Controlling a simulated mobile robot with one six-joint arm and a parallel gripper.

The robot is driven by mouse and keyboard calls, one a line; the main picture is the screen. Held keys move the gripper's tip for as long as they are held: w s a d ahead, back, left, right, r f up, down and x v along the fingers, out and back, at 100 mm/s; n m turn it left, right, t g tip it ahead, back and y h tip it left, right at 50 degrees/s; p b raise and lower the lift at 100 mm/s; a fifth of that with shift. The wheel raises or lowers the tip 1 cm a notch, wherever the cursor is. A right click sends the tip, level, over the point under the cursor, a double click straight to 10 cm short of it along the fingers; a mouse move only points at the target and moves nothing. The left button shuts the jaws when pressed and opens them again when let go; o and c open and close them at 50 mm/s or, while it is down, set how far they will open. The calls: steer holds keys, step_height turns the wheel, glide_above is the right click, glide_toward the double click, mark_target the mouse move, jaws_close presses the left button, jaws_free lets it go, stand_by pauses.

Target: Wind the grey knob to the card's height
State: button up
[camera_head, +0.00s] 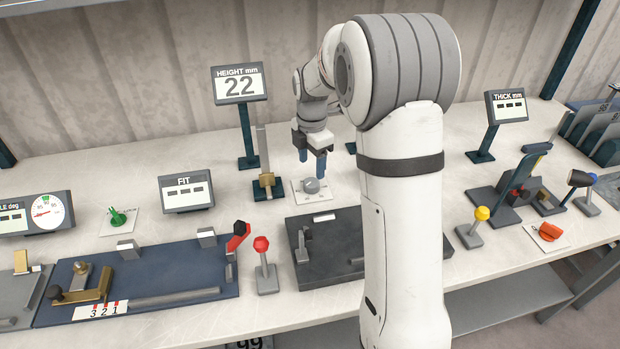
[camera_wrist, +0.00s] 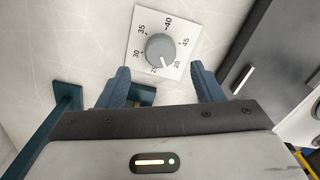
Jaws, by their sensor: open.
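The grey knob (camera_head: 311,185) sits on a square white dial plate on the bench. In the wrist view the knob (camera_wrist: 160,48) is ringed by numbers, with 40 at the top. Its pale pointer line seems to aim down and slightly right, near a 20 mark. My gripper (camera_head: 312,166) is open just above the knob, pointing down. In the wrist view its blue fingers (camera_wrist: 160,76) stand apart, nearer the camera than the knob, with nothing between them. The HEIGHT mm display (camera_head: 240,85) reads 22. I cannot make out a card with a height on it.
The FIT display (camera_head: 186,192) and THICK display (camera_head: 509,105) show dashes. A red-topped lever (camera_head: 262,262) stands at front left. My arm hides the bench right of the knob.

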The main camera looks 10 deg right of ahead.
mark_target(312, 181)
step_height(312, 181, down, 6)
steer(key=shift+f, duration=0.1)
stand_by(0.4)
steer(key=c, duration=1)
